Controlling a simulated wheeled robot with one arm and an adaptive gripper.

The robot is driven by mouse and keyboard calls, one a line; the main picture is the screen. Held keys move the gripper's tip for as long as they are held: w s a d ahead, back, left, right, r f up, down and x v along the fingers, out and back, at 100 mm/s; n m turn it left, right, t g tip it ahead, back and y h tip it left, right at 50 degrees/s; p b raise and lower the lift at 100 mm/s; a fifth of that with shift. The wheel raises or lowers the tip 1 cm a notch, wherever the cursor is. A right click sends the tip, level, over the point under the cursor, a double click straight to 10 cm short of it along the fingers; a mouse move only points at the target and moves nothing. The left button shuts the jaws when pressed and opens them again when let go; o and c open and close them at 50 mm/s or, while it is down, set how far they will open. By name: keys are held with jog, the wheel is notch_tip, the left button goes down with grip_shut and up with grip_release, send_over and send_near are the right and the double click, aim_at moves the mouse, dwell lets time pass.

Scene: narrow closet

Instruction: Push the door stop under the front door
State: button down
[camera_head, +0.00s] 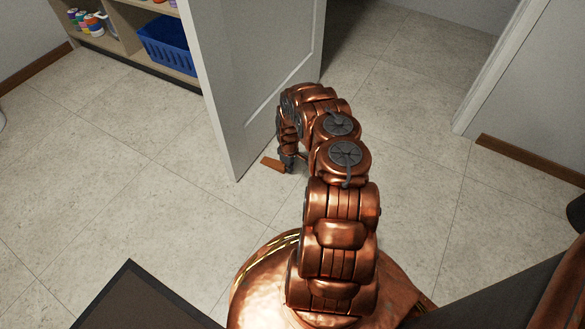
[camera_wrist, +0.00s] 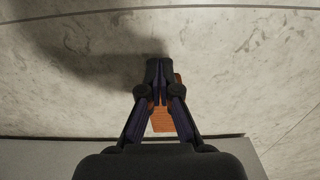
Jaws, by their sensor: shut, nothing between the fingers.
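The door stop (camera_head: 273,163) is a small brown-orange wedge flat on the tiled floor, beside the lower part of the white front door (camera_head: 262,75), which stands ajar. From here I cannot tell whether its thin end is under the door. My gripper (camera_head: 288,163) is low, pointing down at the right end of the door stop. In the wrist view my gripper (camera_wrist: 159,67) is shut and empty. The door stop (camera_wrist: 163,123) shows behind and between the fingers, partly hidden by them. A grey surface, likely the door (camera_wrist: 45,158), lies along the bottom edge of that view.
A wooden shelf (camera_head: 122,68) with a blue basket (camera_head: 168,45) and several small jars stands behind the door at upper left. A white door frame (camera_head: 503,65) and brown baseboard (camera_head: 530,160) are at right. A dark mat (camera_head: 145,300) lies at lower left. Floor right of my arm is clear.

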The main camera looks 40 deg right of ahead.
aim_at(282, 166)
jog(key=w+a, duration=0.1)
jog(key=w, duration=0.2)
jog(key=shift+a, duration=0.4)
jog(key=shift+w+d+p, duration=0.1)
jog(key=shift+w+p, duration=0.2)
jog(key=shift+w, duration=0.25)
jog(key=shift+s, duration=0.1)
jog(key=shift+s+d+r+p, duration=0.1)
jog(key=shift+s+p, duration=0.25)
jog(key=shift+s, duration=0.05)
jog(key=s, duration=0.1)
jog(key=s+p, duration=0.1)
jog(key=s+d, duration=0.1)
jog(key=shift+r+p, duration=0.4)
notch_tip(282, 166, up, 9)
jog(key=p, duration=0.2)
jog(key=shift+p, duration=0.4)
